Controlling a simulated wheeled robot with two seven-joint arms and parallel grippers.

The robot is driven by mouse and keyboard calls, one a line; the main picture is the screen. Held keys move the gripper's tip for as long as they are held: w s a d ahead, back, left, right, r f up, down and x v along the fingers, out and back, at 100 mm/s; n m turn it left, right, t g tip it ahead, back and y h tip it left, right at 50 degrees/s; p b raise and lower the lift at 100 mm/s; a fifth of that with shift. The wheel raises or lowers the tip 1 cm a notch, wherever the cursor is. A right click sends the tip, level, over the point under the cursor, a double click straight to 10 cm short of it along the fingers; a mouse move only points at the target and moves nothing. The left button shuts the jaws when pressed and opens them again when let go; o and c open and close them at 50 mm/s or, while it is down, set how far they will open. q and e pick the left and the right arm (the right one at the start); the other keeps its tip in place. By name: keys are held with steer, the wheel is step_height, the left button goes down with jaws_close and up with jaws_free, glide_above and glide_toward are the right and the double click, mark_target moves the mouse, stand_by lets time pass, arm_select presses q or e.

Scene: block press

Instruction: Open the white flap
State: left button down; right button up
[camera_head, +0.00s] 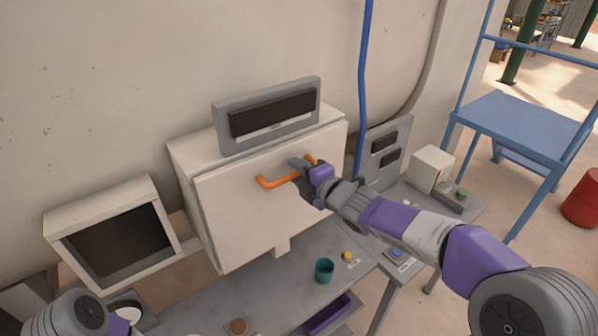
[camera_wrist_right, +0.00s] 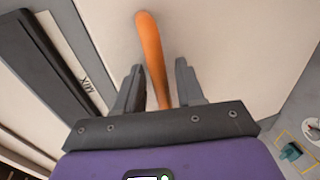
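The white flap (camera_head: 240,217) is the front panel of a white box on the bench against the wall, and it looks closed. An orange bar handle (camera_head: 275,182) is fixed on its upper part. My right gripper (camera_head: 303,168) is at the handle's right part. In the right wrist view the orange handle (camera_wrist_right: 152,55) runs between the two grey fingers of this gripper (camera_wrist_right: 158,75), with a narrow gap showing on each side, so the gripper looks open around it. My left arm shows only at the bottom left corner of the head view; its gripper is out of sight.
A grey panel with a dark display (camera_head: 272,116) stands on top of the box. An open white box (camera_head: 113,235) stands to the left. A teal cup (camera_head: 324,270) and a purple tray (camera_head: 327,314) are on the bench below. A blue platform (camera_head: 525,122) is at right.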

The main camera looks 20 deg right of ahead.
jaws_close()
stand_by(0.4)
